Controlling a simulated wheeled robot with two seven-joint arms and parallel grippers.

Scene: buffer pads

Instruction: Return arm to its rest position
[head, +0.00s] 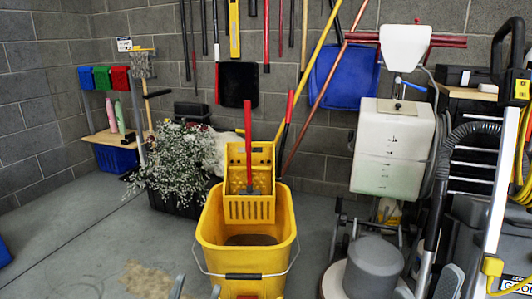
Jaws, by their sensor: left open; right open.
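My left gripper (196,290) shows only as two grey fingertips at the bottom edge, spread apart with nothing between them. It is in front of and left of the yellow mop bucket (245,262). My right gripper (428,286) seems to show as grey tips at the bottom edge, right of the grey round machine (375,265), apart and empty. Most of both arms is out of view. No buffer pad can be clearly made out.
The yellow bucket with its wringer (249,208) stands in the middle. A plant (178,165) in a black box is behind it at left. A white tank (392,148) and floor machines crowd the right. The left floor is mostly clear, with a tan stain (150,279).

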